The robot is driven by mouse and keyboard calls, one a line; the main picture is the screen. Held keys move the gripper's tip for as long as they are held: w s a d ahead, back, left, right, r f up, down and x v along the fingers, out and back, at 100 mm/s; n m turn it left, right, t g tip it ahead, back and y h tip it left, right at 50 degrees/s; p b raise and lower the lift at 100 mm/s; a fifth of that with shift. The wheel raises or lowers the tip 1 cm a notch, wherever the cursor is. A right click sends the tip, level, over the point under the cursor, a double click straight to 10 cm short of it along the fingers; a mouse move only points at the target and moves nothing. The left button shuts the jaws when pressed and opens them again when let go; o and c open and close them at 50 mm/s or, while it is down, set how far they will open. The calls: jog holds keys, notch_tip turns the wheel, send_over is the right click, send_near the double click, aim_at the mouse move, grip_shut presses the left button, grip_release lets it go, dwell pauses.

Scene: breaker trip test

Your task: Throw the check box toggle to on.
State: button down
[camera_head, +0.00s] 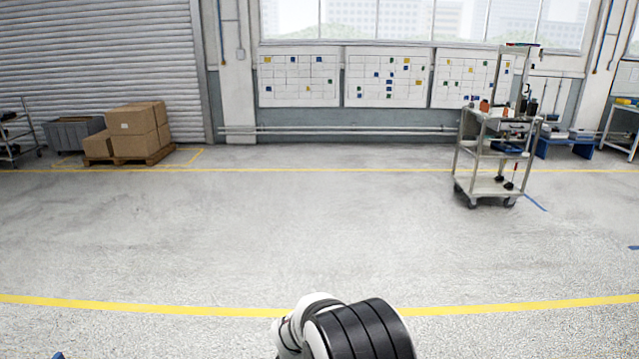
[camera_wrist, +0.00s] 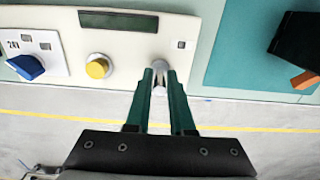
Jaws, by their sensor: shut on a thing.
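The check box (camera_wrist: 125,45) is a cream panel across the top left of the wrist view. Its metal toggle (camera_wrist: 159,66) stands between the green fingertips of my gripper (camera_wrist: 160,77), which is shut on it. The fingers hide the sides of the lever, and I cannot tell which way it is thrown. The panel also has a yellow button (camera_wrist: 97,67), a blue knob (camera_wrist: 27,66) on a white plate labelled 24V, and a dark display (camera_wrist: 118,21). The head view shows neither the box nor my gripper.
A teal surface (camera_wrist: 235,55) lies right of the box, with a black object (camera_wrist: 299,38) with an orange part on it. In the head view, a cart (camera_head: 497,150) stands at the right and cardboard boxes (camera_head: 135,130) on a pallet at the left. The floor between is clear.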

jog(key=shift+s, duration=0.45)
jog(key=shift+s+f, duration=0.1)
jog(key=shift+s, duration=0.1)
dwell(0.4)
jog(key=shift+s, duration=0.1)
jog(key=shift+s+f, duration=0.1)
jog(key=shift+s, duration=0.1)
jog(key=shift+s+f, duration=0.1)
jog(key=shift+s, duration=0.05)
jog(key=shift+s+f, duration=0.1)
jog(key=shift+s, duration=0.1)
